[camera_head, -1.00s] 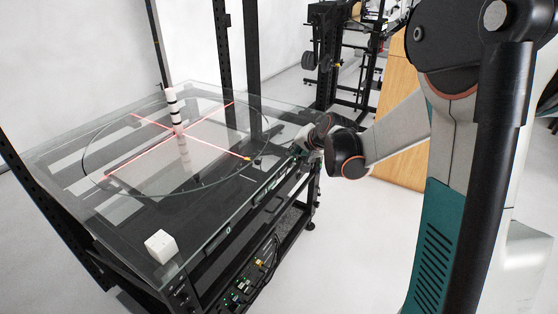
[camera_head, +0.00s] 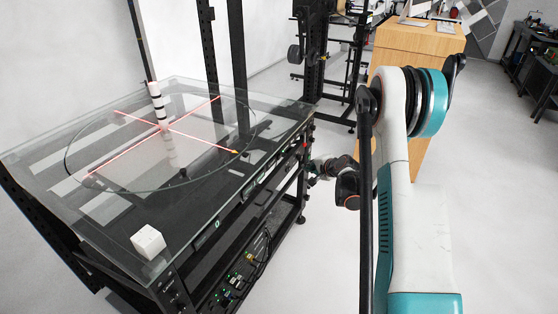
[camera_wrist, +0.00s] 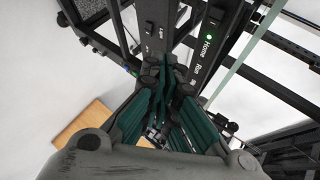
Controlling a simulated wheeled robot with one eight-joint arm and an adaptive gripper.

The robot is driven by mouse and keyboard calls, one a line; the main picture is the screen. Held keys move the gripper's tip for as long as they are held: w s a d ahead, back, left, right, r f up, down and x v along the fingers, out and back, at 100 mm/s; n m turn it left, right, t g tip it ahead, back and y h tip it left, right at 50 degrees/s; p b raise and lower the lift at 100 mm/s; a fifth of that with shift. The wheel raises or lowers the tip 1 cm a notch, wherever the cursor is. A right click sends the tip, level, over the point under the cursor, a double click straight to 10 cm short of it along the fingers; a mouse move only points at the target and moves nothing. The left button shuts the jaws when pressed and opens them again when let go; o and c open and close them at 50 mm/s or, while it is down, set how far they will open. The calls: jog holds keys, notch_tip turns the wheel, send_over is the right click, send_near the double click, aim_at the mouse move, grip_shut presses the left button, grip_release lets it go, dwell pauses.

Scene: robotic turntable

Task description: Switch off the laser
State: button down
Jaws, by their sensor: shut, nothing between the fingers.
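The laser's red cross (camera_head: 170,128) glows on the round glass plate (camera_head: 215,165) of the turntable, so the laser is on. The turntable's front panel (camera_head: 262,178) carries small lit buttons along its edge. My gripper (camera_head: 312,170) is at the right end of this panel, very small and partly hidden by my arm. In the wrist view my gripper (camera_wrist: 168,88) is shut and empty, its green fingers pointing at the black panel. A lit green button (camera_wrist: 209,38) with the label "Home" shows there, and a small switch (camera_wrist: 149,28) sits to its left. Contact cannot be told.
A white cube (camera_head: 148,241) sits on the near corner of the glass top. A wooden cabinet (camera_head: 415,50) stands behind my arm. The floor to the right is clear.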

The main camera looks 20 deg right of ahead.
aim_at(279, 156)
dwell(0.3)
jog(key=w+a, duration=0.5)
jog(key=w, duration=0.2)
jog(key=shift+a, duration=0.2)
jog(key=shift+w+a, duration=0.1)
jog(key=shift+a, duration=0.05)
dwell(1.5)
jog(key=shift+w+a, duration=0.1)
jog(key=shift+w, duration=0.1)
jog(key=shift+w+a, duration=0.2)
jog(key=shift+w, duration=0.05)
dwell(0.7)
dwell(0.3)
jog(key=shift+s+d, duration=0.45)
jog(key=shift+s, duration=0.15)
